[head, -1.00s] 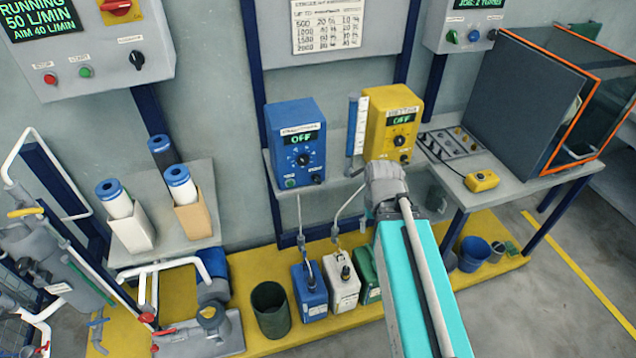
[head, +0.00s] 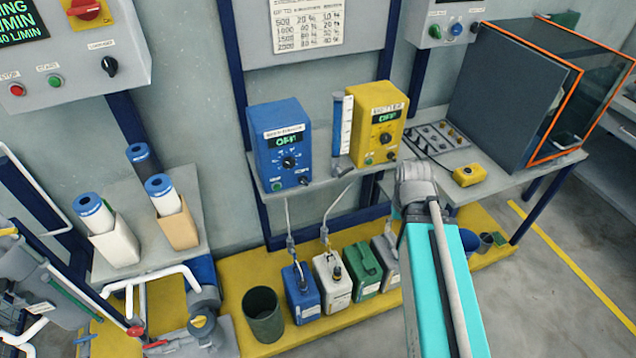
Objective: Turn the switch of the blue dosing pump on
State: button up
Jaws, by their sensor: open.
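The blue dosing pump (head: 262,152) stands on a grey wall shelf. Its display (head: 288,141) reads OFF in green. A round black dial (head: 288,162) sits below the display. A small green button (head: 276,186) and a small black knob or switch (head: 304,180) are at the bottom of its face; the switch's exact position is too small to tell. My arm reaches in from the bottom right, its grey joint in front of and to the right of the pumps, clear of the blue pump. My gripper's fingers do not show.
A yellow pump (head: 378,115), also reading OFF, stands right of the blue one, with a clear measuring tube (head: 341,125) between them. Several canisters, including a blue one (head: 301,297), stand below on the yellow platform. A yellow control box (head: 468,175) lies on the right bench.

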aim_at(302, 179)
jog(key=z, duration=0.55)
jog(key=k, duration=1.35)
jog(key=u, duration=0.85)
jog(key=i, duration=0.55)
jog(key=z, duration=0.05)
